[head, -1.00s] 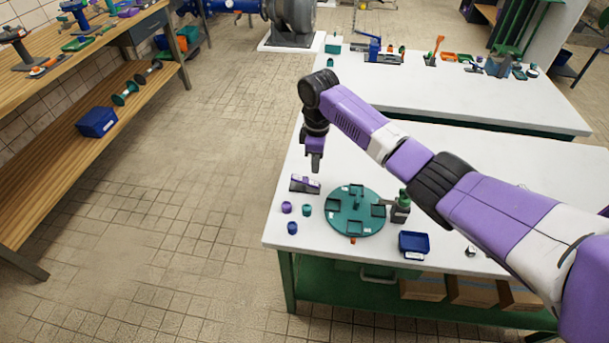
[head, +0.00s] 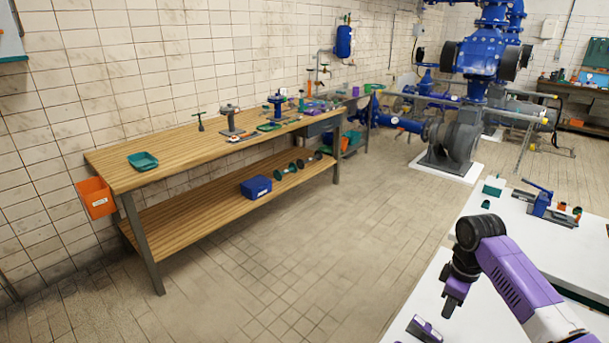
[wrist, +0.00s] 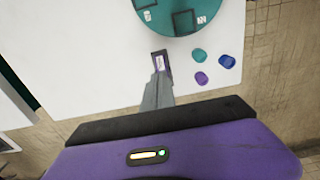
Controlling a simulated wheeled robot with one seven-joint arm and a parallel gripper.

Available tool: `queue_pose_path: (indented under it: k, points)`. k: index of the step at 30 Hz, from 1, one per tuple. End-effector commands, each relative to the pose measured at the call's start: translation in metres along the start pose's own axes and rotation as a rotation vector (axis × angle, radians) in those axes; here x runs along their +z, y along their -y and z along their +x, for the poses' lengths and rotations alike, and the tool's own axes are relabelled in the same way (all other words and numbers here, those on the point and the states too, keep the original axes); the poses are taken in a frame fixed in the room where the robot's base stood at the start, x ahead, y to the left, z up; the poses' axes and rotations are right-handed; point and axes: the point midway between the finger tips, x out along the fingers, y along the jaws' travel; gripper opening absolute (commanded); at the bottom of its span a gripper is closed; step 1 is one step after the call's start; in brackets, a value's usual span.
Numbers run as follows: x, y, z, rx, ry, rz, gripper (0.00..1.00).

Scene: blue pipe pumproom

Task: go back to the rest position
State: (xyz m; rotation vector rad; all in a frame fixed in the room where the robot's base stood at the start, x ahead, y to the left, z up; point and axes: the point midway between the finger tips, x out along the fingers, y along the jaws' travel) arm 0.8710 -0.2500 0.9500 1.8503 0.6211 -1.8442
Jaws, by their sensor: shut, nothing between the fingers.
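My gripper (head: 449,310) points down over the near white table at the lower right of the head view. Its grey fingers (wrist: 158,84) are closed together in the wrist view, with nothing between them. A purple and grey piece with a pale label (wrist: 161,63) lies on the table just beyond the fingertips in the wrist view. It also shows at the bottom of the head view (head: 425,329), partly cut off. I cannot tell the exact height of the fingertips above it.
The wrist view shows a green turntable (wrist: 180,21) and small teal (wrist: 199,55), blue (wrist: 227,62) and purple (wrist: 202,78) pieces. The tiled floor (head: 330,250) between is clear.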

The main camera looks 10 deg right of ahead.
Motion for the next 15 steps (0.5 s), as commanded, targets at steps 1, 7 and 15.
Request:
queue_pose_path:
  k: [1, 7, 15]
  points:
    - [-0.004, -0.004, 0.000, 0.015, -0.017, 0.015, 0.00]
    - [-0.043, -0.039, -0.022, 0.179, -0.168, 0.083, 0.00]
    - [-0.128, -0.038, -0.053, 0.361, -0.553, 0.181, 0.00]
